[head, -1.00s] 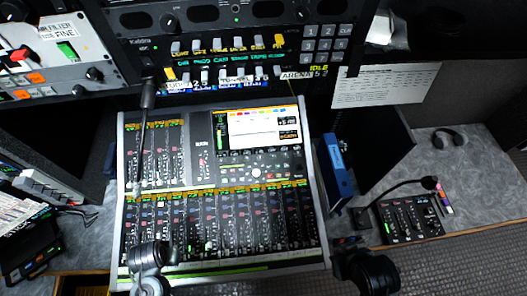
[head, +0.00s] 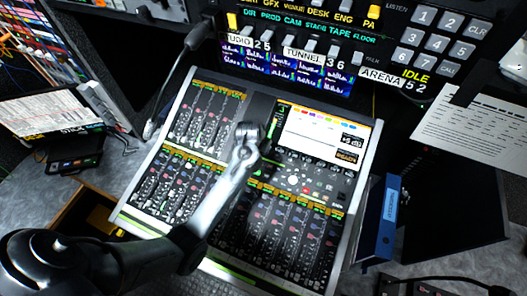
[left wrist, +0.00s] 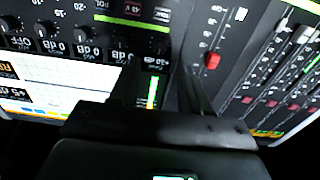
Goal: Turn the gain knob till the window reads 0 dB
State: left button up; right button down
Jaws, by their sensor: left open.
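The mixing console (head: 262,107) lies tilted in the middle of the head view. My left gripper (head: 247,136) hangs over its upper middle, just left of its lit screen (head: 312,130). In the left wrist view the gripper (left wrist: 163,85) is open, its dark fingers on either side of a green level meter (left wrist: 152,93). A row of small dark knobs (left wrist: 80,34) with dB readings runs along the upper left there. I cannot tell surely which is the gain knob. A dark window (left wrist: 14,93) shows small dB digits; I cannot read them surely. My right gripper is out of view.
A red fader cap (left wrist: 212,60) sits close beside the fingers. A gooseneck microphone (head: 183,62) rises at the console's left back. A blue binder (head: 380,222) stands to its right. The intercom panel (head: 300,50) stands behind.

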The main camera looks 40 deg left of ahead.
pick_arm(q)
jog(key=b+x, duration=0.1)
jog(key=x, duration=0.5)
jog(key=shift+w+d+f, duration=0.1)
jog(key=shift+w+f, duration=0.05)
jog(key=shift+f, duration=0.15)
grip_shut()
